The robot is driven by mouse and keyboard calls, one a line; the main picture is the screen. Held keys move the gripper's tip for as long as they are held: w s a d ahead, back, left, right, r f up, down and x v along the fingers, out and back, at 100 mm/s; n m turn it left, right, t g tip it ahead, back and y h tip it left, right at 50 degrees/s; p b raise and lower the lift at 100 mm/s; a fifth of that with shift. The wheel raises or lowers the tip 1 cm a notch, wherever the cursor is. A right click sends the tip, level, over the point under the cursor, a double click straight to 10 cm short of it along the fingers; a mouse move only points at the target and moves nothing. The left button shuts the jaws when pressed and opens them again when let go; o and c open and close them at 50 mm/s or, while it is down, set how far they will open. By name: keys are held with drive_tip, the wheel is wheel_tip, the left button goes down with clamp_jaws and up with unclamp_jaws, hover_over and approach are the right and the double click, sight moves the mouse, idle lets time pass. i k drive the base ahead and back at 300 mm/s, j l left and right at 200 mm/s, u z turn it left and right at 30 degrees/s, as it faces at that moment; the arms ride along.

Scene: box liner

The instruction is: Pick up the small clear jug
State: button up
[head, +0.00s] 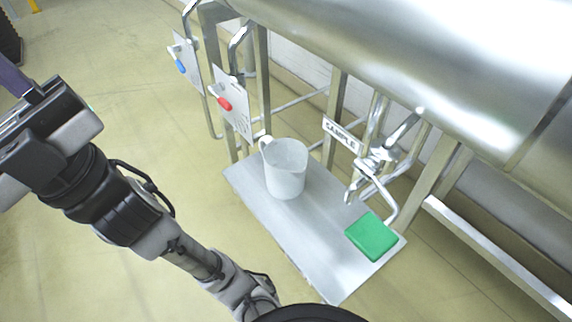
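The small jug (286,170) stands upright on a grey metal shelf (300,230) under a large steel vessel. It looks whitish and translucent, with its handle at the upper left of its rim. Nothing is holding it. My arm runs along the left side of the head view, well apart from the jug, with clear floor between them. The fingers of my gripper do not show in this view.
A green square block (371,236) lies on the shelf's right end, under a metal tap (378,160) beside a "SAMPLE" sign (341,134). The steel vessel (430,60) overhangs the shelf's back.

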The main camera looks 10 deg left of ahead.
sight(285, 160)
drive_tip(key=j+z, duration=0.1)
drive_tip(key=j, duration=1)
drive_tip(key=k+j+z, duration=0.1)
drive_tip(key=j, duration=0.95)
drive_tip(key=k+l, duration=0.15)
